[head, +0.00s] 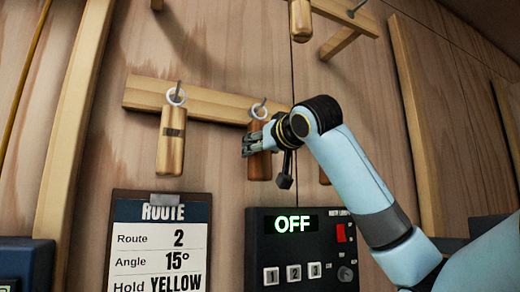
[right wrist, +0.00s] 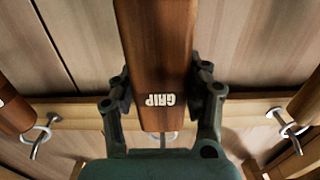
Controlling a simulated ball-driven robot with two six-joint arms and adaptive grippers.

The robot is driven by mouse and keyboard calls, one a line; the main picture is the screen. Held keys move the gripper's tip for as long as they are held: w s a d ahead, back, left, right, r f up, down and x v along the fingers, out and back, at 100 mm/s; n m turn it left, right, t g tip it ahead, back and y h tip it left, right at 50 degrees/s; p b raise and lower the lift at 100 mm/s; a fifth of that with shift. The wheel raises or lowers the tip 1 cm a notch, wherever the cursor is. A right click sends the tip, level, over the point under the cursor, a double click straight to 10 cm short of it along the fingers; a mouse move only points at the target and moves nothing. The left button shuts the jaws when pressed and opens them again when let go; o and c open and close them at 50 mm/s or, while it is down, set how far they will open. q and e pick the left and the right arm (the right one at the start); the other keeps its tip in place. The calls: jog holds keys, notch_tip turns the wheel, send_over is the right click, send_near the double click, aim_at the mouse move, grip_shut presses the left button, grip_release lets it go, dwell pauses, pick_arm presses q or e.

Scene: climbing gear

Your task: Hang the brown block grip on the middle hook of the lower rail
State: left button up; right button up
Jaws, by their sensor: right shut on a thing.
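The brown block grip (head: 260,163) hangs upright in front of the lower rail (head: 205,101), below the middle hook (head: 262,104). My right gripper (head: 257,141) is shut on its upper part. In the head view its white ring shows at the middle hook; I cannot tell for sure whether the hook passes through it. In the right wrist view the brown block (right wrist: 155,55) with the word GRIP sits between the fingers of the gripper (right wrist: 163,90), and the hook metal (right wrist: 165,137) shows just past its end. My left gripper is not in view.
A lighter block grip (head: 171,143) hangs by its ring on the left hook. Another grip (head: 324,178) shows partly behind my right arm. Below are a route sign (head: 160,240) and a dark control box (head: 300,240) reading OFF. An upper rail (head: 345,14) holds another grip (head: 300,20).

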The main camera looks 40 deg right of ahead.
jog(key=o, duration=1.3)
jog(key=shift+o, duration=0.2)
jog(key=shift+s, duration=0.1)
jog(key=v, duration=0.7)
jog(key=shift+s, duration=0.15)
